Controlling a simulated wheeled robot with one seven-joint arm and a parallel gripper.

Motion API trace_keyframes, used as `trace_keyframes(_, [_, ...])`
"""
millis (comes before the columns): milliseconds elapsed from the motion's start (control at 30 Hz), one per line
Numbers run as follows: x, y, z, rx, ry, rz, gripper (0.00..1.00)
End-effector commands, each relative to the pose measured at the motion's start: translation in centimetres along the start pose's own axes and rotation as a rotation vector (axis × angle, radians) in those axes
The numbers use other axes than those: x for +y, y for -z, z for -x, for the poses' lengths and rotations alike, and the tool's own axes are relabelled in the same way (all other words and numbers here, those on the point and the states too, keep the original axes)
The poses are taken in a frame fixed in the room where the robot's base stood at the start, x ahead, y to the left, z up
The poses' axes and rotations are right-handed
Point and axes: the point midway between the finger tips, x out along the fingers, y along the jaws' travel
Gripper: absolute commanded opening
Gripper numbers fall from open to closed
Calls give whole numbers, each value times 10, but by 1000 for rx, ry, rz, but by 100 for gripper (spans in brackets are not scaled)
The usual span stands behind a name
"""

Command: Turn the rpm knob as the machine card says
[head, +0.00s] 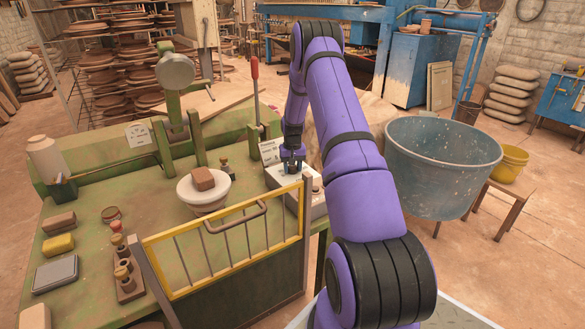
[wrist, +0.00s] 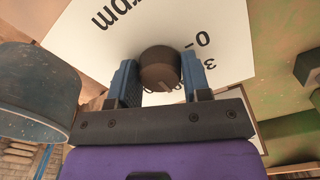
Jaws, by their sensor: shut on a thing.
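The rpm knob (wrist: 160,66) is a dark brown round knob in the wrist view, on a white panel (wrist: 218,30) printed with "rpm" and dial numbers. My gripper (wrist: 160,82) is shut on the knob, with one blue finger on each side of it. In the head view my gripper (head: 291,168) reaches down to the white control box (head: 312,203) at the bench's right end, and hides the knob. The machine card (head: 270,151) stands just behind the box; its text is too small to read surely.
A yellow-framed guard (head: 222,208) with a handle stands close in front of the box. A red-handled lever (head: 255,85) rises behind it. A white bowl (head: 204,193) with a brown block is to the left. A large blue tub (head: 440,165) stands to the right.

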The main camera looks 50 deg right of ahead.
Motion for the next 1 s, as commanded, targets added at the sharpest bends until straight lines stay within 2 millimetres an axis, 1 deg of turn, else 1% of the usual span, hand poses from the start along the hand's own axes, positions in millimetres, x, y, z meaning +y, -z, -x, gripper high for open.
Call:
trace_keyframes(300, [-1,1,1,3,-1,-297,20])
trace_keyframes(600, [0,1,1,3,0,-549,20])
trace_keyframes(800, [0,1,0,3,0,-667,20])
trace_keyframes(1000, [0,1,0,2,1,-739,20])
